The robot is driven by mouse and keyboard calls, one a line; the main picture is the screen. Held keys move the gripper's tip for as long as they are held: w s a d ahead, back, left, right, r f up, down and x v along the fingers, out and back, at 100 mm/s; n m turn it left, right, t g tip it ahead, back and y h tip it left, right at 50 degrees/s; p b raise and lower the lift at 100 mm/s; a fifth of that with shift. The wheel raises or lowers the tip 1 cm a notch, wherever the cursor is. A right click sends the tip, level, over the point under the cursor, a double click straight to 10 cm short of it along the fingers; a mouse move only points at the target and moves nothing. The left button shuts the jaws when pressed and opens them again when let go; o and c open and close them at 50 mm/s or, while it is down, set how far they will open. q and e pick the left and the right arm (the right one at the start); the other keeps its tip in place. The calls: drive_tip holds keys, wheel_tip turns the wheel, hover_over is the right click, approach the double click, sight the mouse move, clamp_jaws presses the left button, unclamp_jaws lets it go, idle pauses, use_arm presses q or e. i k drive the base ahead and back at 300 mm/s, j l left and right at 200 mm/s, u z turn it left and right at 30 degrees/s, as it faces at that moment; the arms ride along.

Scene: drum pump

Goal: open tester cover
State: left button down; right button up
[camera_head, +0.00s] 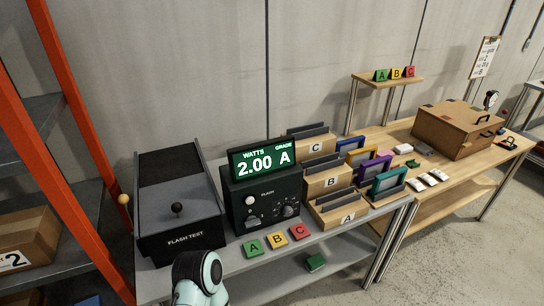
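The flash tester (182,241) is a dark box at the left of the grey bench, with "FLASH TEST" on its front. Its grey top cover (185,190) carries a black ball knob (177,208) near the front. A darker panel (168,164) lies behind the grey part. The cover looks shut, lying flat over the box. A white and teal part of my arm (200,280) rises at the bottom edge, in front of the tester and apart from the knob. No fingertips of either gripper show.
A meter (263,190) reading "2.00 A" stands right of the tester. Green, yellow and red A, B, C tiles (276,239) lie before it. Lettered wooden racks (338,211) stand farther right. An orange shelf post (85,150) and a yellowish ball (124,199) are at left.

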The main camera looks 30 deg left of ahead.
sight(165, 206)
drive_tip(key=u, duration=1.75)
